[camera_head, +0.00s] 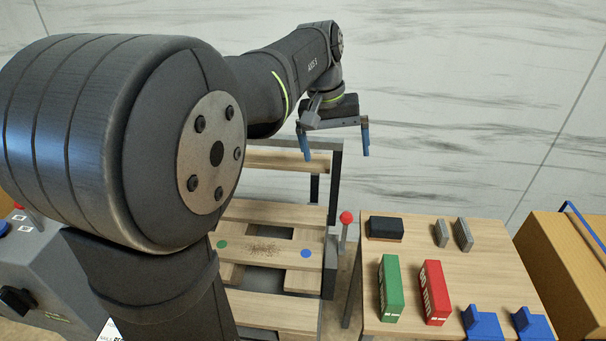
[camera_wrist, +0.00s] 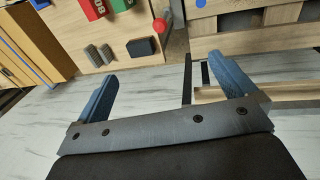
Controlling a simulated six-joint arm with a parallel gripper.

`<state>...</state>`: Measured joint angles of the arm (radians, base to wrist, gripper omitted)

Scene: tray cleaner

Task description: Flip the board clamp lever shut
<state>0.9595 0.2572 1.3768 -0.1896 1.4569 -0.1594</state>
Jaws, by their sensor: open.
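The board clamp lever (camera_head: 344,228) is a grey rod with a red ball knob. It stands roughly upright at the right side of the wooden slatted board frame (camera_head: 270,211). In the wrist view its red knob (camera_wrist: 160,27) shows near the top middle, beyond the fingertips. My gripper (camera_head: 337,156) has two blue fingers spread apart, with nothing between them. It hangs above and behind the lever, apart from it. The lever's pivot is hard to make out.
A wooden side table (camera_head: 400,260) at the right holds a green box (camera_head: 390,288), a red box (camera_head: 434,292), a black block (camera_head: 385,229), grey pieces (camera_head: 463,234) and blue holders (camera_head: 482,323). A grey control box (camera_head: 50,285) stands at the left. My arm hides part of the frame.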

